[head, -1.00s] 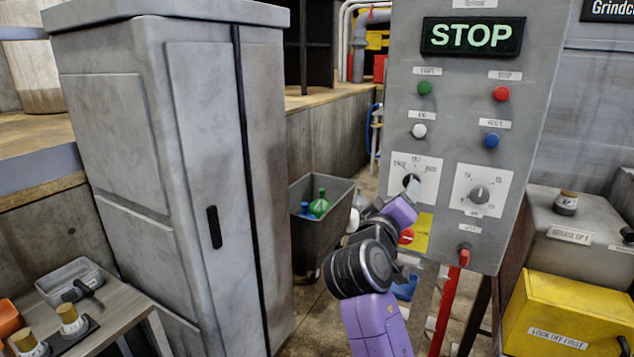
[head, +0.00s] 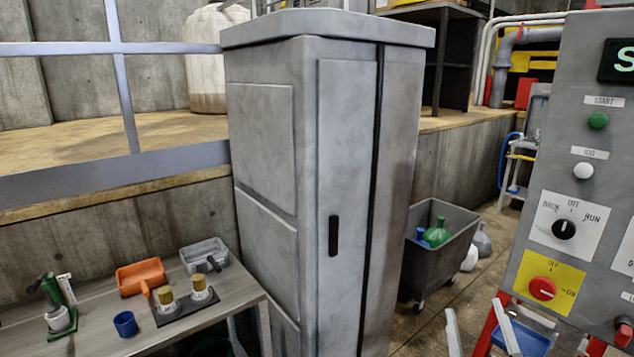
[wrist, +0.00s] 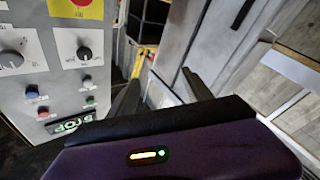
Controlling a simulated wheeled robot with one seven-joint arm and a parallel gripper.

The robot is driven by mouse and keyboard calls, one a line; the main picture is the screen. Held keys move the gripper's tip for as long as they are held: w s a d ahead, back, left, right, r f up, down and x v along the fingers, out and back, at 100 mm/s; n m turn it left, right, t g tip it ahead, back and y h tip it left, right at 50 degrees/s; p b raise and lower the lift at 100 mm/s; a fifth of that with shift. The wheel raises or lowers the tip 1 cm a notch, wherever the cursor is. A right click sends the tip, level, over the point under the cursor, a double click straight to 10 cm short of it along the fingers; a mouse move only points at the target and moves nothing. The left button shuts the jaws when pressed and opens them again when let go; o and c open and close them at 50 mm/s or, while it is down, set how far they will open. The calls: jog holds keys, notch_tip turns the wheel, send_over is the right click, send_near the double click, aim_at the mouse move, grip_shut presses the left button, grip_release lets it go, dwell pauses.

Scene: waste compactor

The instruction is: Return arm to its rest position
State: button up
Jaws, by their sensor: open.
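My gripper (head: 473,309) shows at the bottom edge of the head view as two pale fingertips, apart and empty. In the wrist view, the two dark fingers of my gripper (wrist: 160,84) are spread with nothing between them. The rest of my arm is below the head view. The grey control panel (head: 560,185) stands to the right of the gripper in the head view, and the gripper is apart from it. In the wrist view the panel (wrist: 45,60) appears upside down at the left, clear of the fingers.
A tall grey cabinet (head: 270,150) stands in the middle. A dark bin (head: 450,262) with bottles is beside it. Open floor shows below the bin.

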jog(key=s+a+f+m+g+y, duration=0.1)
jog(key=s+f, duration=0.4)
jog(key=s, duration=0.8)
jog(key=s+a+f+m+g+y, duration=0.1)
jog(key=s+f, duration=0.3)
jog(key=s, duration=0.8)
jog(key=s+a+f+m+g+y+b, duration=0.1)
jog(key=s+a+f+g, duration=0.2)
jog(key=s, duration=1)
notch_tip(320, 180, down, 3)
jog(key=shift+s+a+r+m+y, duration=0.15)
jog(key=shift+s+a+m+y, duration=0.15)
jog(key=shift+y, duration=0.1)
